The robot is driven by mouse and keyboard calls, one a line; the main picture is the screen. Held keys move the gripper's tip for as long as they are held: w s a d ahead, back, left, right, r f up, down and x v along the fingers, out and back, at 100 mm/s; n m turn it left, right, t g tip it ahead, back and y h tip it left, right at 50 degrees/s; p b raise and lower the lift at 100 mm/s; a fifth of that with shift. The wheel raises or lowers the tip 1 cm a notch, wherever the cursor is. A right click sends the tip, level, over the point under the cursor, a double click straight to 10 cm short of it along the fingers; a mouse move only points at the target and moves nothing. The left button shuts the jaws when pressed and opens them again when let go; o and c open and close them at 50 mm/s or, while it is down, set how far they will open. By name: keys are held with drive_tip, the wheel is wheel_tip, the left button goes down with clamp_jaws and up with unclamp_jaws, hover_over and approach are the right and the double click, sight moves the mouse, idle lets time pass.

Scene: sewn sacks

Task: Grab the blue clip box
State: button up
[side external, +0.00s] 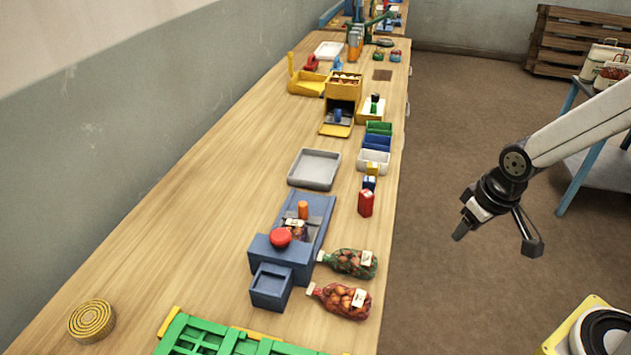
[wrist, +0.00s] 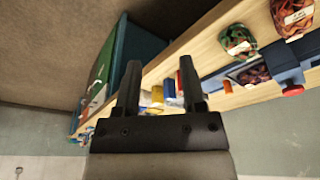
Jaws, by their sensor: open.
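A small blue box (side external: 369,183), which looks like the blue clip box, stands near the bench's right edge, between a red box (side external: 366,203) and a small yellow box (side external: 372,169). In the wrist view the blue box (wrist: 169,89) is small and shows between my fingers, beside the red and yellow boxes. Its clip detail is too small to tell. My gripper (side external: 463,230) hangs off the right side of the bench, well apart from the box. In the wrist view my gripper (wrist: 160,63) is open, with nothing between its fingers.
Green, blue and white bins (side external: 373,161) stand just behind the boxes. A grey tray (side external: 314,169) lies to their left. A blue fixture with a red button (side external: 281,237) and net sacks (side external: 341,300) are nearer the camera. The bench's left side is largely clear.

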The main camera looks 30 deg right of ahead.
drive_tip(key=shift+o, duration=0.3)
idle(0.4)
drive_tip(key=w+d+f+n+t+y, duration=0.1)
drive_tip(key=w+f+n+t+y, duration=0.1)
drive_tip(key=w, duration=0.6)
drive_tip(key=w+d+f+n+t+y, duration=0.1)
drive_tip(key=w+d+n+t+y, duration=0.1)
drive_tip(key=w, duration=0.6)
drive_tip(key=w+d+f+n+t+y, duration=0.1)
drive_tip(key=w+f+n+t+y, duration=0.1)
drive_tip(key=w, duration=0.7)
drive_tip(key=shift+w+d+f+n+t+y, duration=0.1)
drive_tip(key=shift+d+f+n+t+y, duration=0.05)
drive_tip(key=shift+n+t+y, duration=0.3)
drive_tip(key=shift+d+f+n+t+y, duration=0.15)
drive_tip(key=shift+n+t+y, duration=0.1)
drive_tip(key=shift+n+y, duration=0.3)
drive_tip(key=shift+s+a+f+n+g+y, duration=0.2)
drive_tip(key=shift+s+f+n+g+y, duration=0.2)
drive_tip(key=shift+f+n+y, duration=0.45)
drive_tip(key=shift+w+a+r, duration=0.1)
drive_tip(key=shift+x, duration=1.2)
